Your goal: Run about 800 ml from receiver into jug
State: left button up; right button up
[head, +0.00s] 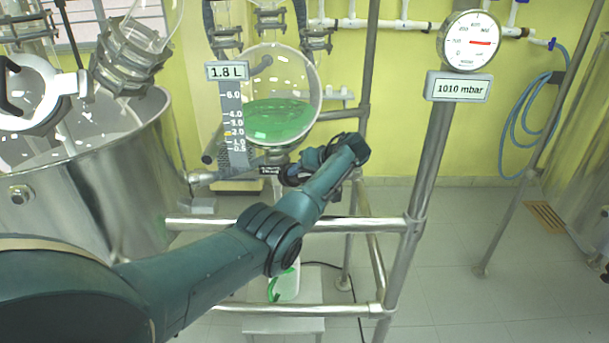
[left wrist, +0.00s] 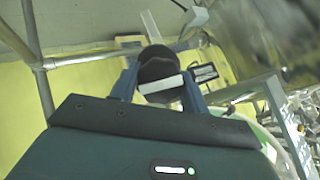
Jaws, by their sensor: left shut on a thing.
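The receiver (head: 295,85) is a round glass vessel with green liquid in its lower part. Its level scale (head: 233,118) carries a sign reading 1.8 L. My left gripper (head: 290,172) is just below the receiver, at its outlet. In the left wrist view its two fingers (left wrist: 160,88) are shut on a dark knob (left wrist: 158,66) with a white band, which looks like the outlet valve's handle. The jug (head: 287,286), pale with a green patch, stands below, partly hidden by my left arm. I cannot tell whether liquid is running. My right gripper is out of view.
A low stand (head: 285,325) bears the jug. Steel frame rails (head: 345,225) surround the space under the receiver. A large steel vessel (head: 90,190) stands at left. A gauge (head: 470,42) with a 1010 mbar sign (head: 459,88) is at upper right. Floor at right is mostly clear.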

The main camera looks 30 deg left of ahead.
pick_arm(q)
jog(key=shift+f+m, duration=0.1)
jog(key=shift+m, duration=0.5)
jog(key=o, duration=1)
jog(key=b+v, duration=0.1)
jog(key=v, duration=1.2)
jog(key=shift+d+b, duration=0.2)
jog(key=shift+b, duration=0.1)
jog(key=shift+w, duration=0.1)
